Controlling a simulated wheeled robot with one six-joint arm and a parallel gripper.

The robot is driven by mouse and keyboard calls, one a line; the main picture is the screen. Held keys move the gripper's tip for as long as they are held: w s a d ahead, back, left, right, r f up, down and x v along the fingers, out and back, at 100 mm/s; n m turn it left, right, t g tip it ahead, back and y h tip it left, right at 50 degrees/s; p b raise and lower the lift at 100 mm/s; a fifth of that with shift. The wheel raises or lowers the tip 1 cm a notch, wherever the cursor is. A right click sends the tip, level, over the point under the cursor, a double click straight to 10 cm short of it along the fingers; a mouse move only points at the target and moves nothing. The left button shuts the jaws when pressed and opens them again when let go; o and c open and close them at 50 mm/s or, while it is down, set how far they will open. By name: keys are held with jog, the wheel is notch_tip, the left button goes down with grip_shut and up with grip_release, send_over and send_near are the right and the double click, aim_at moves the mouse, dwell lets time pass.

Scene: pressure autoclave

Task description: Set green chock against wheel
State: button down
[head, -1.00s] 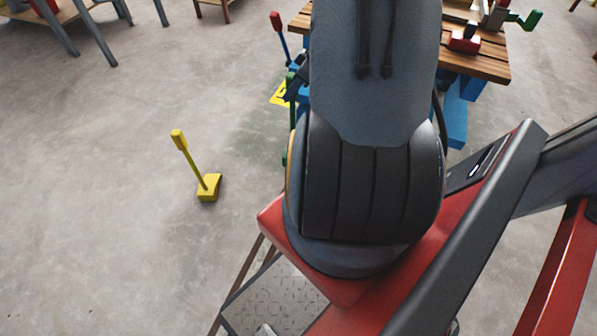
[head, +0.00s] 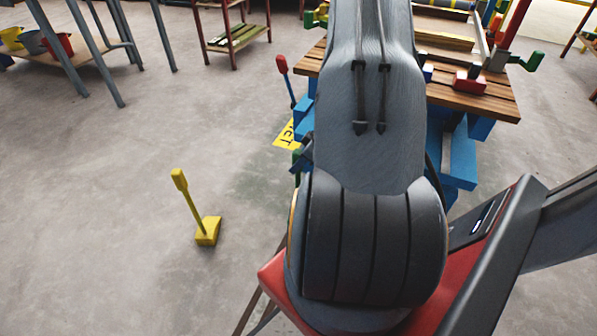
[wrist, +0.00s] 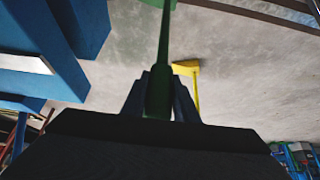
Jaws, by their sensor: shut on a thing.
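My gripper (wrist: 160,97) is shut on the green handle (wrist: 160,88) of the green chock in the wrist view. In the head view only a bit of green (head: 296,156) shows beside my arm, which hides the rest. No wheel can be made out. A blue frame (head: 455,150) stands under the wooden-topped bench (head: 495,98), partly behind my arm.
A yellow chock (head: 208,231) with an upright handle stands on open floor to the left. It also shows in the wrist view (wrist: 186,68). A red-tipped handle (head: 283,66) stands by the bench's left side, near a yellow floor mark (head: 287,136). Tables stand at the back left.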

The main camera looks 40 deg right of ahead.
jog(key=shift+f+b, duration=0.45)
jog(key=shift+f, duration=1.35)
jog(key=c, duration=1.4)
grip_release()
